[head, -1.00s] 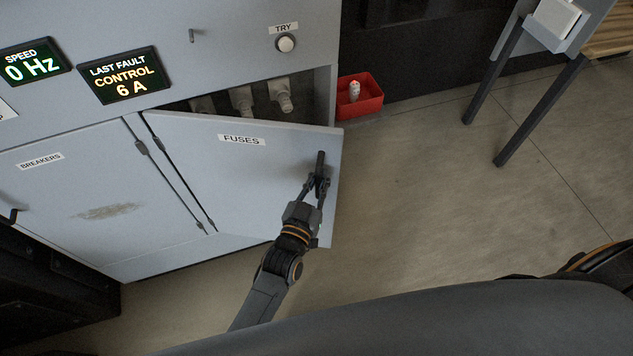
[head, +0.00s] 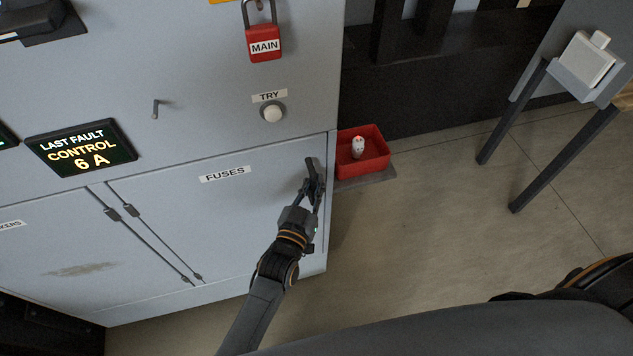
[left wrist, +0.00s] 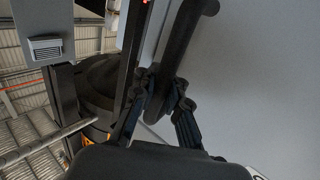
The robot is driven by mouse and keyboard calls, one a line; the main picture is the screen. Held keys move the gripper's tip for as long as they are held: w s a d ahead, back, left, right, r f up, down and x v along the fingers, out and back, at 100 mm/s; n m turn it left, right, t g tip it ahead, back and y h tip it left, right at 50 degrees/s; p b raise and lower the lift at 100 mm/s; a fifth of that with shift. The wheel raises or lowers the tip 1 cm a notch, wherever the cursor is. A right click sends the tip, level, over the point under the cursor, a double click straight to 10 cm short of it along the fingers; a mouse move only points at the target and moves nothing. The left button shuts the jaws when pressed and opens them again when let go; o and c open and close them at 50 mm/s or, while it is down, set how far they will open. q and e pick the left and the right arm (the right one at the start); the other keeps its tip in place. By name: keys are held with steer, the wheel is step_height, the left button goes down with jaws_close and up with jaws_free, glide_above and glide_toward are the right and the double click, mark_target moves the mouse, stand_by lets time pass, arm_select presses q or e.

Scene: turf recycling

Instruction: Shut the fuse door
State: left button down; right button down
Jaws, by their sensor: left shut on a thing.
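The grey fuse door (head: 215,220), labelled FUSES, lies flush or nearly flush with the cabinet front in the head view; any small gap at its right edge is hard to tell. Its dark bar handle (head: 311,168) is near the door's upper right corner. My left gripper (head: 314,188) is shut on the handle. In the left wrist view the two fingers (left wrist: 160,95) stand on either side of the dark handle (left wrist: 182,50), with the door's grey face (left wrist: 260,80) to the right. My right gripper is not in view.
A red bin (head: 374,146) with a white fuse-like piece in it sits right of the cabinet. A red MAIN padlock (head: 263,42) hangs above the TRY button (head: 272,113). A stand with dark legs (head: 530,135) is at the right. The floor between is clear.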

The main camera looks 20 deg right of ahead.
arm_select(q)
steer(key=c, duration=1.6)
jaws_free()
steer(key=shift+s+a, duration=0.1)
steer(key=shift+a, duration=0.3)
steer(key=shift+s+a+f, duration=0.1)
steer(key=shift+s+a, duration=0.05)
steer(key=shift+s, duration=0.2)
steer(key=v, duration=1.1)
steer(key=shift+a, duration=0.25)
